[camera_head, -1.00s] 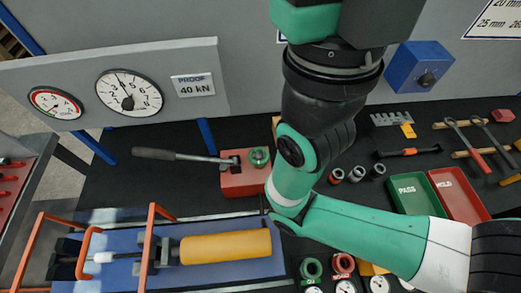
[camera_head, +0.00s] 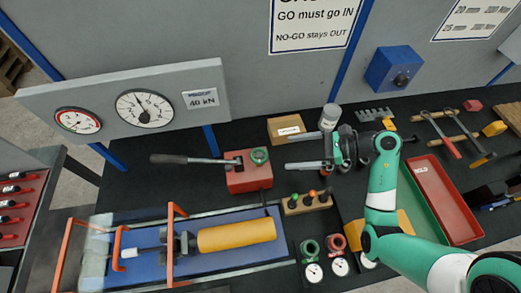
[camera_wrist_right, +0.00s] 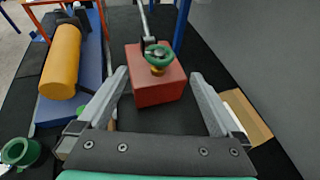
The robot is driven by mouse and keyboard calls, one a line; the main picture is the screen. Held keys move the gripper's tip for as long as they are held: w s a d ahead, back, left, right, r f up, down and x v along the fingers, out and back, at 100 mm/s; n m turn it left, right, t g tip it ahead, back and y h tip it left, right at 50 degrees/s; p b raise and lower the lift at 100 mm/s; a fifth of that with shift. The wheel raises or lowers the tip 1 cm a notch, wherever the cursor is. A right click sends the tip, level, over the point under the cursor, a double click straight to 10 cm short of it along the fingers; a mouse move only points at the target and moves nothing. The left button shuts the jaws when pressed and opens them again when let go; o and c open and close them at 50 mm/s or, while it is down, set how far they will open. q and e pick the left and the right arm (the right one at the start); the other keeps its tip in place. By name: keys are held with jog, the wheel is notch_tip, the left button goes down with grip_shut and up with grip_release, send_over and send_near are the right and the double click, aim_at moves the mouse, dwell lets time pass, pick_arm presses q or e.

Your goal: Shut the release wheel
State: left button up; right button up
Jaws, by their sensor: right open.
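The release wheel (camera_head: 259,156) is a small green wheel on top of a red pump block (camera_head: 249,178). In the right wrist view the wheel (camera_wrist_right: 158,55) sits on a brass-coloured stem above the red block (camera_wrist_right: 155,88), beyond and between the fingers. My right gripper (camera_head: 289,152) is open and empty, just right of the wheel, its two fingers pointing left towards it. In the wrist view the open fingers (camera_wrist_right: 158,76) spread to either side of the block, apart from the wheel. My left gripper is not in view.
A pump lever (camera_head: 185,159) extends left from the block. A yellow cylinder (camera_head: 237,235) lies on a blue bed in front. A rack with coloured knobs (camera_head: 307,204) stands below my right gripper, and a cardboard box (camera_head: 287,129) behind it. The gauge panel (camera_head: 195,77) stands behind left.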

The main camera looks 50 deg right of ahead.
aim_at(260, 155)
jog(key=b+x, duration=0.1)
jog(key=x, duration=1)
jog(key=shift+w+a+f+b, duration=0.15)
jog(key=shift+w+a+b, duration=0.1)
jog(key=shift+b, duration=0.1)
jog(key=shift+c, duration=0.2)
